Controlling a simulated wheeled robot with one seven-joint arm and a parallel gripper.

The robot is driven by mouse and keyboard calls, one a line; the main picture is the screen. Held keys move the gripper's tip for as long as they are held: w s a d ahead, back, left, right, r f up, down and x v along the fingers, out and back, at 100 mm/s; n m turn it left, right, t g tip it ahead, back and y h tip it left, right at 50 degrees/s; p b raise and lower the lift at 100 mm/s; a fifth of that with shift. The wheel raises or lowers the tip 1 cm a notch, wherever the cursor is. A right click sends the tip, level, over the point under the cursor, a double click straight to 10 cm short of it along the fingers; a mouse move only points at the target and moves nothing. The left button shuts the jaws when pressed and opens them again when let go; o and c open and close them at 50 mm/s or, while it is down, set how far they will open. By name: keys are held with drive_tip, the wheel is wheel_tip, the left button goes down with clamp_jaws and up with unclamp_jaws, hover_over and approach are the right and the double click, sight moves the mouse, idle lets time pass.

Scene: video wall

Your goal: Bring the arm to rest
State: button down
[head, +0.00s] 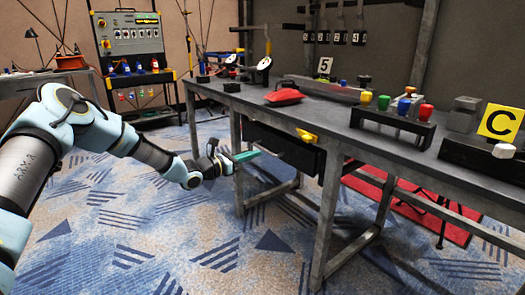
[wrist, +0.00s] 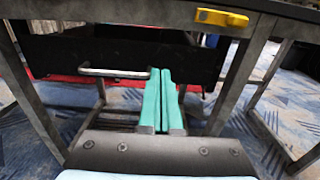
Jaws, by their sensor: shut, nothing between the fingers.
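My gripper (head: 246,155) has teal fingers and is shut with nothing between them. In the head view my arm reaches from the left edge, and the gripper sits in front of the workbench (head: 345,132), below its top. In the wrist view the gripper (wrist: 160,75) points at a black drawer box (wrist: 110,52) with a metal handle (wrist: 113,72). The fingertips overlap the drawer front in the picture; I cannot tell whether they touch it.
A yellow latch (wrist: 222,18) sits at the bench edge. The bench holds a red pouch (head: 285,97), a rack with coloured knobs (head: 392,123) and a yellow C sign (head: 500,122). A control panel (head: 128,45) stands at the back left. Carpet (head: 150,240) is clear in front.

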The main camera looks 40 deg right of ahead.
drive_tip(key=shift+a, duration=0.35)
drive_tip(key=s+a+r+m+t+y, duration=0.15)
drive_tip(key=a+m+y, duration=0.45)
drive_tip(key=a, duration=1.4)
drive_tip(key=s+a+r+m+t+y, duration=0.1)
drive_tip(key=s+a+m+y, duration=0.35)
drive_tip(key=a, duration=1.55)
drive_tip(key=s+a+r+m+t+y, duration=0.15)
drive_tip(key=a+m+y, duration=0.55)
drive_tip(key=a, duration=1.3)
wheel_tip(320, 180, up, 27)
drive_tip(key=p, duration=2.7)
drive_tip(key=shift+a+r, duration=0.2)
drive_tip(key=shift+a, duration=0.2)
